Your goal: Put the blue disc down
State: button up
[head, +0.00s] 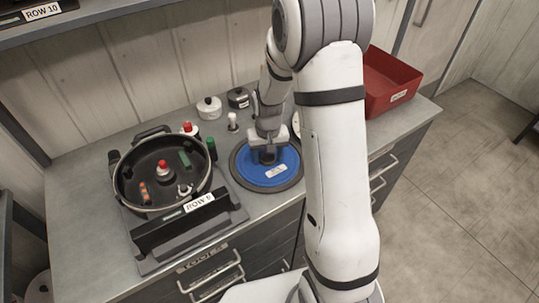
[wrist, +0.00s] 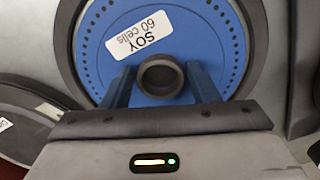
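The blue disc (head: 277,172) lies flat inside a dark round rim (head: 241,178) on the counter. In the wrist view the blue disc (wrist: 200,62) carries a white label reading "SOY 60 cells", with small holes along its edge. A dark round hub (wrist: 161,77) stands at its middle. My gripper (head: 267,153) points down over the disc. In the wrist view my gripper (wrist: 161,82) has one finger on each side of the hub, close against it, and looks shut on it. Contact beneath the disc is hidden.
A black round pan (head: 121,180) with small parts stands left, behind a dark "ROW 6" holder (head: 190,222). A red bin (head: 392,80) is at the back right.

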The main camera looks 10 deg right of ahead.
jog(key=shift+o, duration=1)
jog(key=shift+w+r, duration=0.1)
jog(key=shift+r, duration=0.35)
notch_tip(320, 180, up, 11)
jog(key=b, duration=0.1)
jog(key=s+r+t, duration=0.1)
jog(key=s+r, duration=0.3)
jog(key=s, duration=0.6)
jog(key=s+r+t, duration=0.2)
jog(key=s+r, duration=0.2)
jog(key=s, duration=0.7)
jog(key=shift+d+r+n, duration=0.25)
jog(key=shift+r+n, duration=0.1)
jog(key=shift+n, duration=0.05)
